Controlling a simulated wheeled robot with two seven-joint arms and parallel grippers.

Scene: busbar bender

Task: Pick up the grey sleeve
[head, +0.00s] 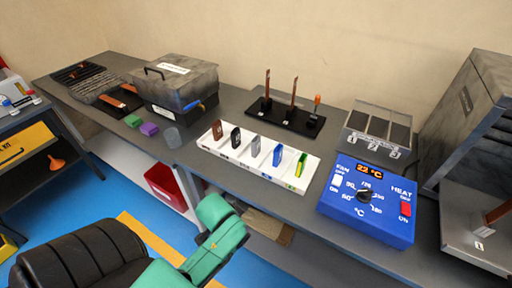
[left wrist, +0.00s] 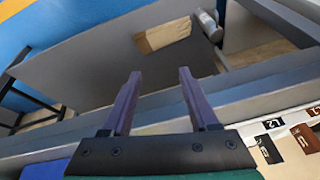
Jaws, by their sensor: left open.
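The grey sleeve (head: 255,146) stands upright in the middle slot of a white rack (head: 231,158) on the bench in the head view. A brown sleeve (head: 217,130) and a black sleeve (head: 236,138) stand to its left. A blue sleeve (head: 277,155) and a green-yellow sleeve (head: 301,164) stand to its right. My left gripper (left wrist: 158,82) is open and empty in the left wrist view, over the bench's front edge, apart from the rack. In the head view my green left arm is in front of the bench; its fingertips are not clear. My right gripper is not in view.
A blue heater box (head: 333,210) stands right of the rack. A black stand with upright copper bars (head: 293,90) is behind it. A cardboard piece (left wrist: 165,35) lies below the bench.

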